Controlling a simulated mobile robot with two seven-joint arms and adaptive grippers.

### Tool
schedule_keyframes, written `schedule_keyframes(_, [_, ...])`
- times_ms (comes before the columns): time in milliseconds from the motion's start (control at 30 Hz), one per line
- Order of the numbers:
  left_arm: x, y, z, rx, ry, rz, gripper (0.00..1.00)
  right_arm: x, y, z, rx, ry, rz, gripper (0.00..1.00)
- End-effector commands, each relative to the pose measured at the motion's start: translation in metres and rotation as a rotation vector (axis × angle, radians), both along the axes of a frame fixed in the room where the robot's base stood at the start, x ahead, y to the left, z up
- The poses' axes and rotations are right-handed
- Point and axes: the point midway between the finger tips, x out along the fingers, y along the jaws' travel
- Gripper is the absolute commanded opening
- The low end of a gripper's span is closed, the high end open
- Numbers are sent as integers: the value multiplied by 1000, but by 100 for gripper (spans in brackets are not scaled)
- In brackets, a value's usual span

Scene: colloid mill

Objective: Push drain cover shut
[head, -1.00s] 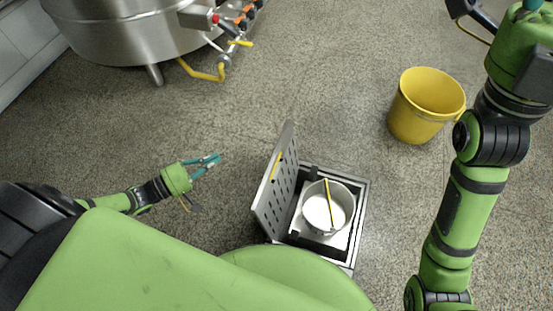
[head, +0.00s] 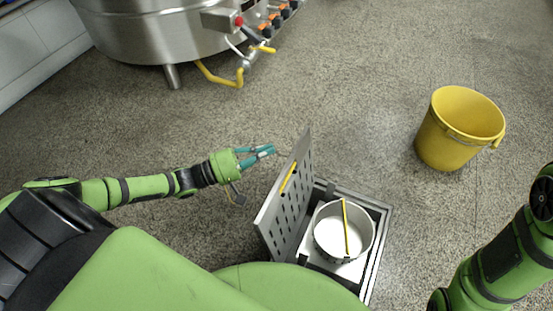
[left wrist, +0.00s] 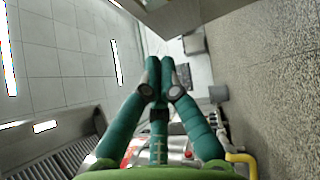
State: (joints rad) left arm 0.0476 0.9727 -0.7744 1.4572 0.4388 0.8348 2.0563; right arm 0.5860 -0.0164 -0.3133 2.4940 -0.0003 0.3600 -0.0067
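The drain cover (head: 290,196) is a grey perforated metal plate with a yellow handle. It stands steeply raised on the left side of the floor drain (head: 379,232), tilted a little. A round metal basket (head: 325,239) with a yellow bar handle sits inside the open drain. My left gripper (head: 263,154) is left of the cover's upper part, on its outer side, with a small gap in view. Its teal fingers are together and hold nothing; they also meet in the left wrist view (left wrist: 165,80). My right gripper is out of view; part of the right arm shows at lower right.
A yellow bucket (head: 452,137) stands on the floor at the right. A large steel vessel (head: 150,30) with a yellow pipe (head: 218,77) is at the upper left. The speckled floor between them is clear.

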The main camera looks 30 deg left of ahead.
Motion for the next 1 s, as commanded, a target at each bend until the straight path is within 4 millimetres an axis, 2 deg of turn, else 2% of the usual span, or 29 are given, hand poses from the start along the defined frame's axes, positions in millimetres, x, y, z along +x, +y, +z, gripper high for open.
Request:
schedule_keyframes(100, [-2, -19, 0, -4, 4, -4, 0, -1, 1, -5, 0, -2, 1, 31])
schedule_keyframes(300, [-1, -33, 4, -2, 5, -1, 0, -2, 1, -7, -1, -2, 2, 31])
schedule_keyframes(767, [-1, -35, 6, 4, 4, -1, 0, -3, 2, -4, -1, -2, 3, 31])
schedule_keyframes(1000, [-1, -41, 16, 60, 7, -1, 0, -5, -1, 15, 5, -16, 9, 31])
